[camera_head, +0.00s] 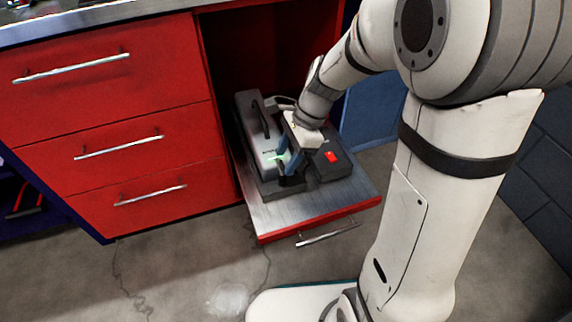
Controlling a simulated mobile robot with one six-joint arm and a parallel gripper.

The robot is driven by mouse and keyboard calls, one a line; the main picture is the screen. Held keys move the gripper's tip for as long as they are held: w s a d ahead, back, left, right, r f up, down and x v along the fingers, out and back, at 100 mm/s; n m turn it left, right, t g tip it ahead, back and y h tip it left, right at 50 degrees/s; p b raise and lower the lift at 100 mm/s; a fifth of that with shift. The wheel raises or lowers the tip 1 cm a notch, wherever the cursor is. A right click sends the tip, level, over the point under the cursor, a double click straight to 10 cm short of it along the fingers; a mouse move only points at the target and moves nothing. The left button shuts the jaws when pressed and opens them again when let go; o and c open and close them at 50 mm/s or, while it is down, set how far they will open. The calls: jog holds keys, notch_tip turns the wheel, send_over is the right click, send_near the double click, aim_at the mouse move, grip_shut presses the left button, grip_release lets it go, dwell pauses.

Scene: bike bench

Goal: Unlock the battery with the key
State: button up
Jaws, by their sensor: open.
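The battery (257,141) is a grey block with a black handle on top. It sits in a dark holder on the pulled-out shelf (268,218), and a small green light shows on its side. My gripper (286,164) is open, with its blue fingers pointing down beside the battery's right side. I cannot tell whether the fingers touch anything. The key and its lock are not distinguishable; the gripper may hide them. A dark box with a red switch (331,157) sits right of my gripper.
Red drawers (110,120) with metal handles stand to the left. The shelf's front has a red edge and a handle (328,235). A blue panel (372,108) is to the right of the opening. The concrete floor (190,265) in front is clear.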

jog(key=shift+x, duration=0.85)
jog(key=shift+c, duration=0.5)
jog(key=c, duration=0.9)
